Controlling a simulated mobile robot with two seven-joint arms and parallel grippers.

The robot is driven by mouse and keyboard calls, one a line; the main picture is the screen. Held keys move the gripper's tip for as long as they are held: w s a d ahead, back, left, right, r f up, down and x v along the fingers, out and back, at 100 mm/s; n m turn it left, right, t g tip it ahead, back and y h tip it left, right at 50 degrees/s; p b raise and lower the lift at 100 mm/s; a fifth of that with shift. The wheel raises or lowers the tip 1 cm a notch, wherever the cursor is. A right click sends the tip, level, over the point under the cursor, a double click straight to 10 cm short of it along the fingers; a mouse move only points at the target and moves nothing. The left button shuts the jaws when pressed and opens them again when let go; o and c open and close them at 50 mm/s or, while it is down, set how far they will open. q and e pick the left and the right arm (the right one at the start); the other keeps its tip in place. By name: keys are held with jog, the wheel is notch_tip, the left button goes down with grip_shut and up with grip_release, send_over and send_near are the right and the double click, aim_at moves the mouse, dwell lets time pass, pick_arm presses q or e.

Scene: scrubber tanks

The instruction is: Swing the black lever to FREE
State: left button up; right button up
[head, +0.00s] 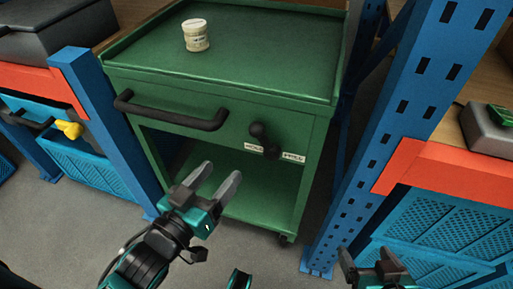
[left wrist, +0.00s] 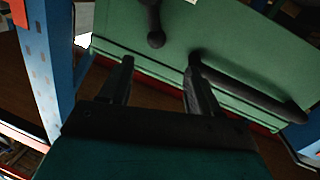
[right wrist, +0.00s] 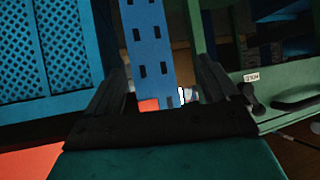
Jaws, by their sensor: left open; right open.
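The black lever (head: 265,140) is on the front right of the green cart, tilted with its knob up and left. A label (head: 254,147) reading about HOLD is left of its lower end and one reading about FREE (head: 293,157) is right of it. The lever also shows at the top of the left wrist view (left wrist: 154,22) and at the right of the right wrist view (right wrist: 250,98). My left gripper (head: 222,172) is open and empty, below and left of the lever, apart from it. My right gripper (head: 367,254) is open and empty, low beside the blue post.
The green cart (head: 130,75) has a black bar handle (head: 172,112) left of the lever and a small tub (head: 195,35) on top. A blue post (head: 405,110) stands right of the cart, another (head: 105,130) left. Blue crates (head: 440,225) sit under the right bench.

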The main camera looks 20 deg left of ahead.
aim_at(253, 135)
pick_arm(q)
jog(key=x, duration=0.4)
jog(key=b+x, duration=0.1)
jog(key=x, duration=0.3)
jog(key=b+x, duration=0.1)
jog(key=x, duration=0.3)
jog(key=shift+w+d+r, duration=0.3)
jog(key=shift+c, duration=0.3)
grip_shut()
